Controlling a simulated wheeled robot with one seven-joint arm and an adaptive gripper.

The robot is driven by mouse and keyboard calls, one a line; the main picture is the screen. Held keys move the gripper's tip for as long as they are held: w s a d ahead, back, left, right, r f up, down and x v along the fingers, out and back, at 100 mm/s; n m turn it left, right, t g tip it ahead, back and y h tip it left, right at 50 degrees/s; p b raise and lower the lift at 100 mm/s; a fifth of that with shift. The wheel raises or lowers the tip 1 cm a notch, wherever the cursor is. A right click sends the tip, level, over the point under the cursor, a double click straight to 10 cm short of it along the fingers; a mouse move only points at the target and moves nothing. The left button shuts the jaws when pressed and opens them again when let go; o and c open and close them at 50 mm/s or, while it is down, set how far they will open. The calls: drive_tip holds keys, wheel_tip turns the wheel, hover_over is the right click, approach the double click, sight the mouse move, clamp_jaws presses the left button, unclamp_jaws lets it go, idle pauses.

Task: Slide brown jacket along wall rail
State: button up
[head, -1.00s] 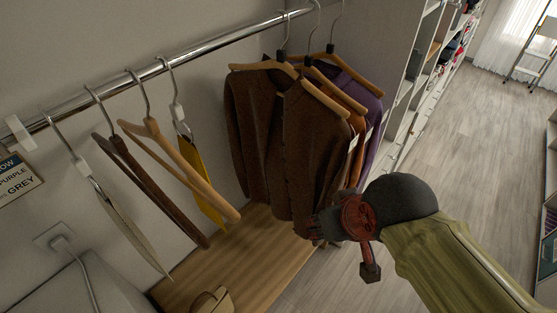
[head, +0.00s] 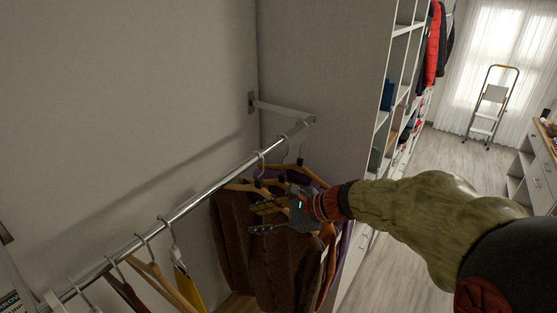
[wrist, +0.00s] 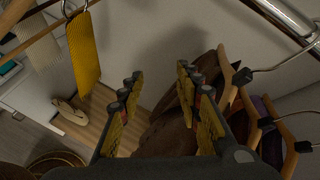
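The brown jacket (head: 232,238) hangs on a wooden hanger near the far right end of the metal wall rail (head: 196,200). My gripper (head: 252,218) is in front of the jacket's upper part, below the rail, with its yellow-padded fingers pointing left. In the wrist view the fingers (wrist: 159,76) are apart with an open gap. The jacket (wrist: 170,128) shows behind and beside the right finger; I cannot tell whether they touch. The rail also crosses the wrist view's top right corner (wrist: 288,14). My gripper and forearm hide part of the jacket.
Several hangers, one with a yellow cloth (head: 184,284), hang at the rail's left. A grey panel (head: 325,70) and open shelving (head: 395,85) stand right. The rail between the two groups is clear.

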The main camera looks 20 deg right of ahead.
sight(262, 181)
drive_tip(key=w+d+r+m+t+p, duration=0.1)
drive_tip(key=w+d+m, duration=0.1)
drive_tip(key=w+d+r+m+t+p, duration=0.1)
drive_tip(key=w+d+m, duration=0.1)
drive_tip(key=w+d, duration=0.1)
drive_tip(key=w+d+r+m+t+p, duration=0.1)
drive_tip(key=w+d+r+m, duration=0.1)
drive_tip(key=d+m, duration=0.1)
drive_tip(key=shift+w, duration=0.6)
drive_tip(key=shift+p+x, duration=0.7)
drive_tip(key=shift+x, duration=3.1)
drive_tip(key=shift+w, duration=0.1)
drive_tip(key=shift+c, duration=0.3)
drive_tip(key=c, duration=0.7)
drive_tip(key=shift+r, duration=0.1)
clamp_jaws()
